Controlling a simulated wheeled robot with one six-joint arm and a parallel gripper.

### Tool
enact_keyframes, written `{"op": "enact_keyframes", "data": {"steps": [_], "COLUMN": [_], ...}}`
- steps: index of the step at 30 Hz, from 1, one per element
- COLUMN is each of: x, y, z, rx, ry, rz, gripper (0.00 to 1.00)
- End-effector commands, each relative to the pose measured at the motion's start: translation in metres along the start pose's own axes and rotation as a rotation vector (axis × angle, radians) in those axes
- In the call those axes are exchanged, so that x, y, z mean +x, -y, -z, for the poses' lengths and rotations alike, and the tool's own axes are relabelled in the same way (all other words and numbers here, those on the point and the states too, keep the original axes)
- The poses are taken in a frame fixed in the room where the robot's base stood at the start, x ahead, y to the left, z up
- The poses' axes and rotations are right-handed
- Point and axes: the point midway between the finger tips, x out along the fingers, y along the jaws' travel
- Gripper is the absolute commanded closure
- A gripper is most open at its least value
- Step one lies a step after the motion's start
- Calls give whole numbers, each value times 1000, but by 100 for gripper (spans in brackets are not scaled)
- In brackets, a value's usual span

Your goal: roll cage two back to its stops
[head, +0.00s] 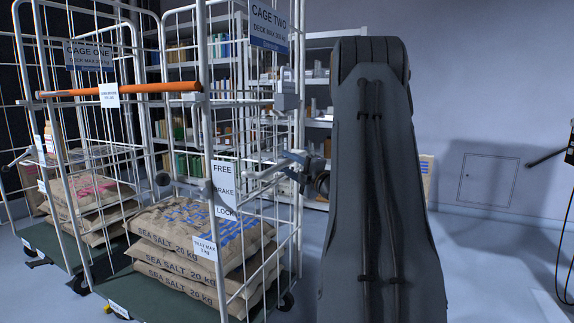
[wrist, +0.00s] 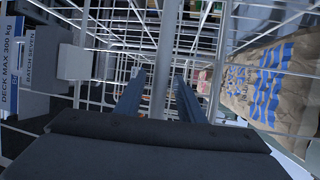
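Cage two (head: 268,25), a pale wire roll cage, stands in the middle of the head view. An orange handle bar (head: 150,88) crosses it. Stacked sea salt sacks (head: 215,235) lie on its green deck; a sack shows at the right in the wrist view (wrist: 270,85). My gripper (head: 285,168) is at the cage's right side, partly hidden by my arm. In the wrist view its two dark fingers (wrist: 159,95) stand apart, with a pale cage bar (wrist: 161,60) between them and small gaps showing. I cannot make out the stops.
Cage one (head: 88,55) stands close at the left, also loaded with sacks. A FREE/BRAKE/LOCK label (head: 223,188) hangs on cage two. Shelves (head: 322,95) stand behind. A grey block marked BATCH SEVEN (wrist: 50,52) is near my gripper. The floor at the right looks mostly clear.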

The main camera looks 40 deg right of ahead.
Motion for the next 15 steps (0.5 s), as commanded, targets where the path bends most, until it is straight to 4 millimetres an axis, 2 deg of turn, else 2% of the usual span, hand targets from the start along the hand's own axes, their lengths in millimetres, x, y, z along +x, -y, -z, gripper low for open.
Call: {"op": "enact_keyframes", "data": {"steps": [7,13,15], "x": [2,2,2], "y": [0,0,1], "z": [2,2,2], "rx": [1,1,1], "ry": [-2,-2,-2], "rz": [1,1,1], "gripper": [64,98,100]}}
